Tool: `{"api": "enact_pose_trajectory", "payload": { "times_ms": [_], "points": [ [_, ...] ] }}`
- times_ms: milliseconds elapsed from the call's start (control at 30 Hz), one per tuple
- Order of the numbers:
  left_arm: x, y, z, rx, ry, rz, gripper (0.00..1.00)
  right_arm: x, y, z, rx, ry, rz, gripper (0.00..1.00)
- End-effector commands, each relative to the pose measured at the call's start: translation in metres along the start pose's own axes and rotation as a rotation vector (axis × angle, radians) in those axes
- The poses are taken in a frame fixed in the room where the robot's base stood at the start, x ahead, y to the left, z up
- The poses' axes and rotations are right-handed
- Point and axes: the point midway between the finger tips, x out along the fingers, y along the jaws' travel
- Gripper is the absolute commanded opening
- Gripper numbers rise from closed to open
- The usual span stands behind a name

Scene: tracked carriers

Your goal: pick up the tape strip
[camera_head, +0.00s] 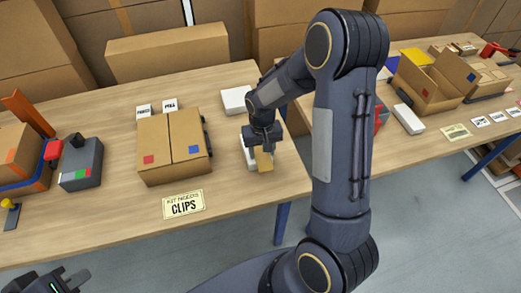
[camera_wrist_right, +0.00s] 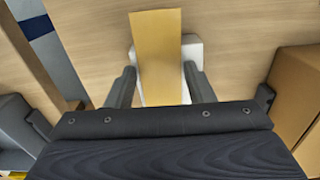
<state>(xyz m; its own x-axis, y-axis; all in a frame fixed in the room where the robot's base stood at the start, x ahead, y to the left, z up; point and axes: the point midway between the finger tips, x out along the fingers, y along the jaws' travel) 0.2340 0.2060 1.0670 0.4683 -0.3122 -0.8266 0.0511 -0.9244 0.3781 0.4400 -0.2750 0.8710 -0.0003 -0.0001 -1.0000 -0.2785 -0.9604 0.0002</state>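The tape strip (camera_head: 264,160) is a flat tan-yellow piece at the front of a white block (camera_head: 248,158) on the table. In the right wrist view the strip (camera_wrist_right: 157,48) runs out between the fingers, over the white block (camera_wrist_right: 191,54). My right gripper (camera_head: 261,148) is low over the block. Its fingers (camera_wrist_right: 160,88) stand apart on either side of the strip, with a gap visible on the left; I see no grip on it. My left gripper (camera_head: 52,281) is at the bottom left, partly cut off by the frame edge, away from the strip.
A closed cardboard box (camera_head: 172,147) with red and blue squares stands left of my right gripper. A CLIPS card (camera_head: 184,204) lies before it. Another white block (camera_head: 234,100) is behind. A grey device (camera_head: 82,165) is further left. My right arm hides part of the table.

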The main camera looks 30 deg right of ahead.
Motion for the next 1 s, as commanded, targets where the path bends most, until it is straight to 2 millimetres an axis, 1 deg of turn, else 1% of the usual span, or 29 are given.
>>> {"api": "enact_pose_trajectory", "payload": {
  "times_ms": [33, 100, 200, 500, 667, 767, 833, 867, 1000],
  "points": [
    [0.0, 0.0, 0.0, 0.0, 0.0, 0.0, 0.0, 0.0, 0.0, 0.0, 0.0, 0.0, 0.0, 0.42],
    [0.0, 0.0, 0.0, 0.0, 0.0, 0.0, 0.0, 0.0, 0.0, 0.0, 0.0, 0.0, 0.0, 0.32],
    [0.0, 0.0, 0.0, 0.0, 0.0, 0.0, 0.0, 0.0, 0.0, 0.0, 0.0, 0.0, 0.0, 0.21],
    [0.0, 0.0, 0.0, 0.0, 0.0, 0.0, 0.0, -0.001, 0.0, 0.0, 0.0, 0.001, 0.0, 0.21],
    [0.0, 0.0, 0.0, 0.0, 0.0, 0.0, 0.0, -0.01, 0.0, -0.001, 0.0, 0.004, -0.001, 0.21],
    [0.001, -0.001, 0.001, 0.0, 0.0, 0.0, 0.0, -0.023, -0.001, -0.002, 0.0, 0.006, -0.002, 0.21],
    [0.002, -0.001, 0.001, 0.0, 0.0, 0.0, 0.0, -0.036, -0.001, 0.0, -0.001, 0.007, -0.003, 0.21],
    [0.004, -0.002, 0.002, 0.0, 0.0, 0.0, 0.0, -0.041, -0.004, 0.006, -0.003, 0.006, -0.003, 0.21],
    [0.008, -0.004, 0.004, 0.0, 0.0, 0.0, 0.0, -0.074, -0.015, 0.033, -0.006, 0.009, -0.005, 0.21]
  ]
}}
